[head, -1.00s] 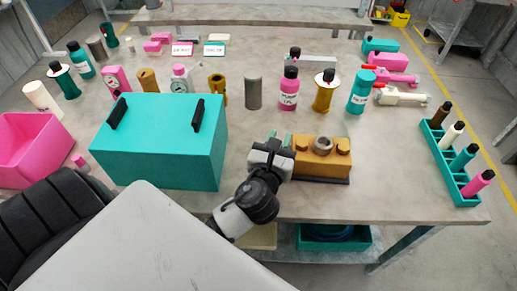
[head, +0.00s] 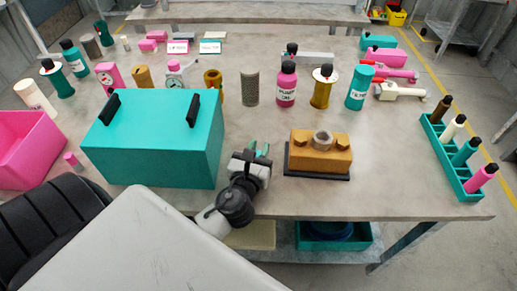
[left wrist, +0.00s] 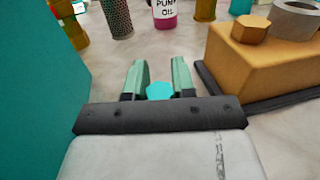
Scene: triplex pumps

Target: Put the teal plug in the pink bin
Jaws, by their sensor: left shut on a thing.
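The teal plug (left wrist: 160,91) is a small bright piece between the pale green fingers of my left gripper (left wrist: 158,80) in the left wrist view. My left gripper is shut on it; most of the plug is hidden. In the head view my left gripper (head: 258,150) is at the table's front, between the teal box and the orange block, apart from the block. The pink bin (head: 28,150) is at the far left, beyond the teal box. My right gripper is not in view.
A large teal box (head: 150,160) with black handles stands between my left gripper and the pink bin. The orange pump block (head: 320,155) sits on a dark base to the right. Bottles, including a pink one (head: 286,85), stand behind. A teal rack (head: 450,160) is at right.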

